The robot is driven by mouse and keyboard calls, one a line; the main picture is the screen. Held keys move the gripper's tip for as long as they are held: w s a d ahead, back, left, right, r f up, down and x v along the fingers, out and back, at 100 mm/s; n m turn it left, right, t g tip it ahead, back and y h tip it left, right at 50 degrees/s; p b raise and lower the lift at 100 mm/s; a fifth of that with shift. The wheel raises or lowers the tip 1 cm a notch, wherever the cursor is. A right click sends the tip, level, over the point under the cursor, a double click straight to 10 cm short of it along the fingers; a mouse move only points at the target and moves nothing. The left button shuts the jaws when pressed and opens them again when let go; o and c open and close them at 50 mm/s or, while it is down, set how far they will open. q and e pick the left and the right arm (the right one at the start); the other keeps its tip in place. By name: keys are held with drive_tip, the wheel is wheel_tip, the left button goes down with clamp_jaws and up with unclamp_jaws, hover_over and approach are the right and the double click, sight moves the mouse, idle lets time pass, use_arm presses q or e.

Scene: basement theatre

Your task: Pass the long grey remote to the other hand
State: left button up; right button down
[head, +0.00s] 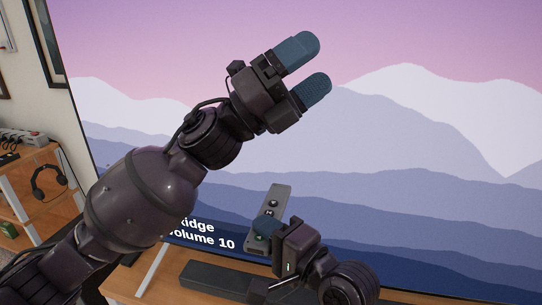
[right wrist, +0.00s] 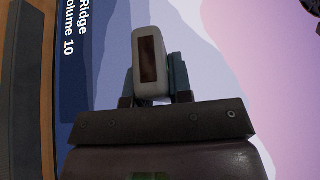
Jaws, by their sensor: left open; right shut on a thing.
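The long grey remote (head: 276,200) stands upright but tilted in the head view, its button face showing. In the right wrist view the remote (right wrist: 150,52) shows end-on, with a dark panel, between the fingers (right wrist: 155,84). My left gripper (head: 306,68) is open and empty. It is higher up in the picture and a little right of the remote, well apart from it, with its fingers pointing up and right.
A large screen (head: 430,160) with a mountain picture fills the background. A dark soundbar (head: 215,281) lies on the wooden stand below it. At the left, a wooden shelf (head: 30,160) holds headphones (head: 46,180) and a power strip (head: 22,136). The space between my grippers looks clear.

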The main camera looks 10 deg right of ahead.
use_arm(q)
drive_tip(key=s+d+r+m+g+y, duration=0.2)
drive_tip(key=s+d+m+g+y, duration=0.5)
drive_tip(key=m, duration=0.7)
drive_tip(key=m+t+y, duration=0.7)
drive_tip(key=m+y, duration=1)
drive_tip(key=m, duration=0.3)
approach(274, 211)
drive_tip(key=shift+w+d+f, duration=0.1)
drive_tip(key=shift+w+f, duration=0.05)
drive_tip(key=shift+f, duration=1.45)
drive_tip(key=shift+w+d+f, duration=0.1)
drive_tip(key=shift+w+f, duration=0.1)
drive_tip(key=shift+f, duration=1.35)
drive_tip(key=shift+w+d+f, duration=0.1)
drive_tip(key=shift+w+f, duration=0.05)
drive_tip(key=shift+f, duration=1.45)
